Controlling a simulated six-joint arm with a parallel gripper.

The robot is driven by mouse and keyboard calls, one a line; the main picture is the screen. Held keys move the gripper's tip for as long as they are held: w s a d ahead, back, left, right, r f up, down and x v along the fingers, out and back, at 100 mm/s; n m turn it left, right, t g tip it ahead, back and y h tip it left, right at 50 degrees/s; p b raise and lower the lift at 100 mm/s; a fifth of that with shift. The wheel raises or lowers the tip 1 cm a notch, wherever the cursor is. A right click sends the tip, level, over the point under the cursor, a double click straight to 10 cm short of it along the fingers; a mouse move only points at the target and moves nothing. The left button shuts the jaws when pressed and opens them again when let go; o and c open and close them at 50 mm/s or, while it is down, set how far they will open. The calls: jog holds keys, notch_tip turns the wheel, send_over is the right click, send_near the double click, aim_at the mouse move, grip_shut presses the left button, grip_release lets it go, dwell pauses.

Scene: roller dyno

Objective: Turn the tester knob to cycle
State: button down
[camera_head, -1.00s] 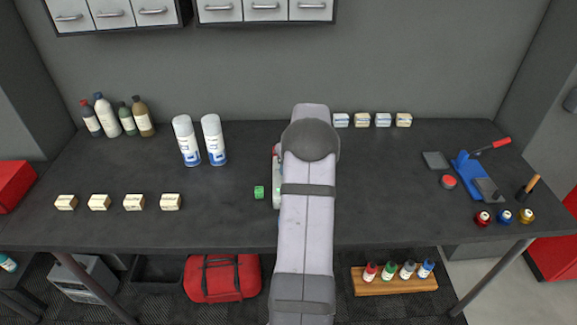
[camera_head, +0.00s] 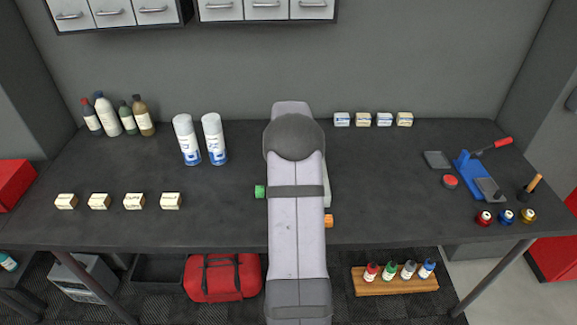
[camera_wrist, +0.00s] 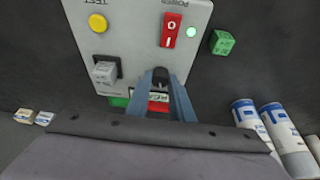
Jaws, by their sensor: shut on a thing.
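The tester is a light grey panel (camera_wrist: 135,35) in the wrist view, its lettering upside down. It carries a yellow button (camera_wrist: 97,23), a red power switch (camera_wrist: 172,30) and a grey square fitting (camera_wrist: 104,73). My gripper (camera_wrist: 161,80) is shut on a dark knob (camera_wrist: 160,74) at the panel's lower part; the fingers partly cover it, so I cannot read its setting. A red label and a green strip show beside the fingers. In the head view my arm hides the gripper and most of the tester, leaving a pale right edge (camera_head: 327,185).
A green block (camera_head: 260,191) and an orange block (camera_head: 328,220) lie either side of my arm. Two white spray cans (camera_head: 186,140) stand to the left, small boxes (camera_head: 133,202) in front of them. A blue press (camera_head: 478,175) stands at the right.

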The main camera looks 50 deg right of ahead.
jog(key=m+b, duration=0.1)
jog(key=m, duration=0.1)
jog(key=m+g+b, duration=0.1)
jog(key=shift+w+f+m+h, duration=0.2)
jog(key=shift+m+h, duration=0.2)
jog(key=m+g+b, duration=0.1)
jog(key=m+b, duration=0.1)
jog(key=shift+a+m, duration=0.1)
jog(key=shift+m, duration=0.2)
jog(key=m, duration=0.1)
jog(key=m+g, duration=0.1)
jog(key=m, duration=0.1)
jog(key=m+g, duration=0.1)
jog(key=shift+w+r+m, duration=0.2)
jog(key=shift+r+m, duration=0.05)
jog(key=shift+m, duration=0.15)
jog(key=c, duration=1.6)
grip_release()
jog(key=shift+o, duration=0.2)
jog(key=b+v, duration=0.2)
jog(key=v, duration=0.5)
jog(key=shift+a+r, duration=0.1)
